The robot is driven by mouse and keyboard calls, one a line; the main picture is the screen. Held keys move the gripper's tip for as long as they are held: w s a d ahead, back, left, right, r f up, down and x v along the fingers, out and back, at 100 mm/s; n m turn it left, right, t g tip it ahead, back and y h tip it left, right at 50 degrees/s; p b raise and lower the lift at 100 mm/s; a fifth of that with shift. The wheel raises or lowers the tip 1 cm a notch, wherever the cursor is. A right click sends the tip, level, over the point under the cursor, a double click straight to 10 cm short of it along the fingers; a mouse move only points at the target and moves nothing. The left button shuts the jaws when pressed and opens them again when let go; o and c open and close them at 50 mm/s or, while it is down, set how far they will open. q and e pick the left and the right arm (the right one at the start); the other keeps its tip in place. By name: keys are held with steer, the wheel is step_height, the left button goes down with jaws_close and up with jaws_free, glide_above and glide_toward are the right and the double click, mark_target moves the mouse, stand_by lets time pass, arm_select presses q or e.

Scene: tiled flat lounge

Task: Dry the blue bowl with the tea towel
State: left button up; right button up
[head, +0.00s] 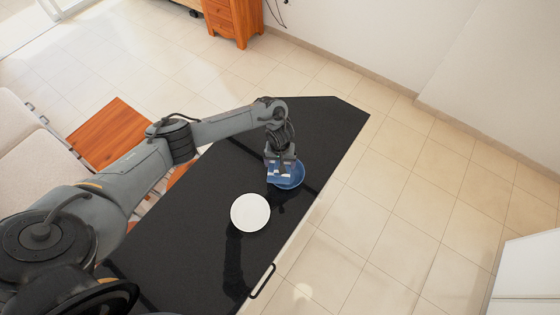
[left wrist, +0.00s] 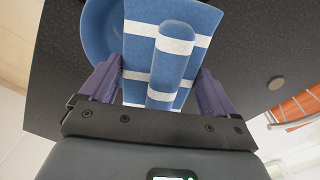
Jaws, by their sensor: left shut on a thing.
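My left gripper (head: 281,163) is over the far part of the black counter and is shut on the tea towel (head: 279,178), which is blue with white stripes. In the left wrist view the towel (left wrist: 170,62) sits folded between the two fingers of the gripper (left wrist: 160,80). The blue bowl (head: 297,178) is on the counter right at the gripper, partly hidden by the towel and fingers. In the left wrist view the bowl (left wrist: 99,38) shows behind the towel at the left. I cannot tell whether the towel touches the bowl. My right gripper is not in view.
A white round plate (head: 250,213) lies on the black counter (head: 195,240), nearer than the bowl. A handle (head: 263,282) sticks out at the counter's right edge. Tiled floor lies to the right. A wooden cabinet (head: 233,18) stands beyond.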

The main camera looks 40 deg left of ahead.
arm_select(q)
steer(key=shift+f, duration=0.4)
stand_by(0.4)
steer(key=shift+d, duration=0.1)
steer(key=shift+w+d+r+p, duration=0.15)
steer(key=shift+d+p, duration=0.35)
steer(key=shift+d, duration=0.3)
steer(key=shift+w+d+p, duration=0.15)
steer(key=shift+d+p, duration=0.75)
steer(key=shift+d, duration=1.2)
steer(key=shift+s+a+p, duration=0.25)
steer(key=shift+s+p, duration=0.1)
steer(key=shift+p, duration=0.3)
steer(key=shift+s+a+p, duration=0.45)
steer(key=shift+s+p, duration=0.1)
steer(key=shift+p, duration=0.15)
steer(key=shift+s+a+p, duration=0.6)
steer(key=shift+s+p, duration=0.1)
steer(key=shift+w+f, duration=0.1)
steer(key=shift+f, duration=0.1)
